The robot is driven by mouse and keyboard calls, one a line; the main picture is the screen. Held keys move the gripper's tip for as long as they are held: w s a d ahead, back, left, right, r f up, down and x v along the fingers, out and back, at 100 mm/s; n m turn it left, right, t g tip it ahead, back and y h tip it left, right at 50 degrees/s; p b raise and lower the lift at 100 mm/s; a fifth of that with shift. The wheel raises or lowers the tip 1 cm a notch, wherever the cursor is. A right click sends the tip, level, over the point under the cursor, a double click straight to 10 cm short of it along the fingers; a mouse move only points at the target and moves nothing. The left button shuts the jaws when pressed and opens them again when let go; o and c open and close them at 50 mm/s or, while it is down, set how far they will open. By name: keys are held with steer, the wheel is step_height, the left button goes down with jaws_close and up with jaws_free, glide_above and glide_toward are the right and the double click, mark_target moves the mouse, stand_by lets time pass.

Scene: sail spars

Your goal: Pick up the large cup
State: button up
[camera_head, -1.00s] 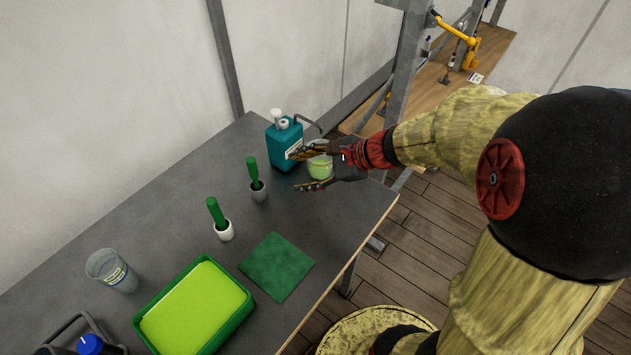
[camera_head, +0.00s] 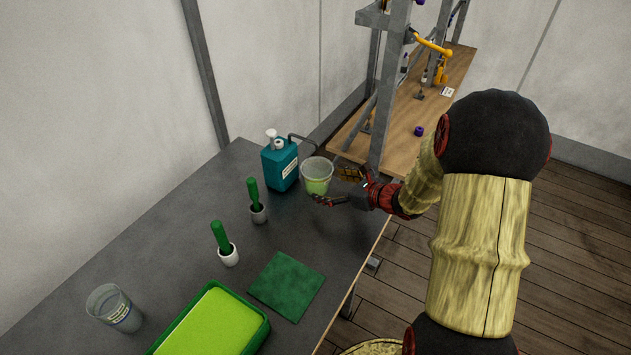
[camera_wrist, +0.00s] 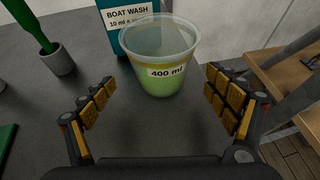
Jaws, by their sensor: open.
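A clear cup labelled 400 ml (camera_head: 317,174), with green in its lower part, stands upright near the table's far right corner. It also shows in the wrist view (camera_wrist: 158,58), ahead of the fingers and centred between them. My gripper (camera_head: 331,187) is open and empty, just right of this cup. In the wrist view its two padded fingers (camera_wrist: 160,88) are spread wider than the cup, with clear space on both sides. A second clear cup (camera_head: 116,309) with a label stands at the table's left; its label is too small to read.
A teal boat wash bottle (camera_head: 280,167) stands close behind the labelled cup. Two green-handled tools stand in small holders, one grey (camera_head: 258,214) and one white (camera_head: 228,256). A green cloth (camera_head: 286,286) and a green tray (camera_head: 262,334) lie nearer. A wooden shelf (camera_head: 408,130) is at right.

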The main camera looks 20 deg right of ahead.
steer(key=x, duration=0.2)
steer(key=b+x, duration=0.1)
steer(key=x, duration=0.1)
steer(key=b+x, duration=0.1)
steer(key=x, duration=0.1)
steer(key=shift+w+r, duration=0.2)
steer(key=shift+w, duration=0.1)
steer(key=shift+r, duration=0.1)
steer(key=shift+c, duration=1.1)
steer(key=c, duration=1.1)
steer(key=shift+o, duration=0.2)
